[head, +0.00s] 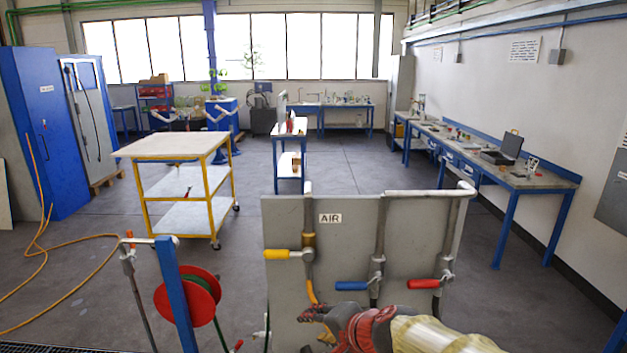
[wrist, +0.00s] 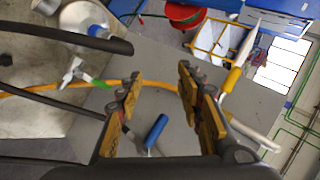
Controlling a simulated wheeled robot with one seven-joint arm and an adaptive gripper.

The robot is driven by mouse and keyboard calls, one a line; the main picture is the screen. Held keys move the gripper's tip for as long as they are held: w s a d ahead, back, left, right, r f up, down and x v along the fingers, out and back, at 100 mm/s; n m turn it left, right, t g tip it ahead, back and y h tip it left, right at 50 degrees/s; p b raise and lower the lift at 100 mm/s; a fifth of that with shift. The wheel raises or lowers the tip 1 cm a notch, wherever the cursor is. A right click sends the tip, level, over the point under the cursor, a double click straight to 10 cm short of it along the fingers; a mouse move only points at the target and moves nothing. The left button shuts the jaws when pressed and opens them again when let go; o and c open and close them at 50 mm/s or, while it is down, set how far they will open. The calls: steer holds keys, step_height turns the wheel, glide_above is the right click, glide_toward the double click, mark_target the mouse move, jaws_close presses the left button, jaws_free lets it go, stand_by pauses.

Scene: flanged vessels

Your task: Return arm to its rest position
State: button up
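My gripper (head: 316,326) is at the bottom centre of the head view, in front of the grey AIR panel (head: 340,222), with my arm reaching in from the lower right. In the wrist view my gripper (wrist: 158,105) has its two fingers spread apart, with nothing held between the pads. Past the gap show a blue valve handle (wrist: 155,131) and an orange hose (wrist: 150,85), both beyond the fingertips. The yellow valve handle (wrist: 232,80) is just right of the right finger. Contact between gripper and panel cannot be told.
The panel also carries a blue handle (head: 351,286) and a red handle (head: 423,284). A red hose reel (head: 199,296) on a blue post stands left of it. A yellow trolley (head: 146,207) stands behind. Workbenches (head: 517,178) line the right wall. Open floor (head: 365,165) lies beyond the panel.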

steer(key=s+d+f+n+g+h+b, duration=0.15)
steer(key=s+d+n, duration=0.3)
steer(key=s, duration=0.55)
steer(key=s+d+f+n+g+h, duration=0.2)
steer(key=s+d+f+n+g, duration=0.15)
steer(key=s+d, duration=0.4)
steer(key=s+d+r+t+h+b, duration=0.1)
steer(key=s+d+r+t, duration=0.1)
steer(key=s+d, duration=0.3)
steer(key=shift+s+d+h, duration=0.35)
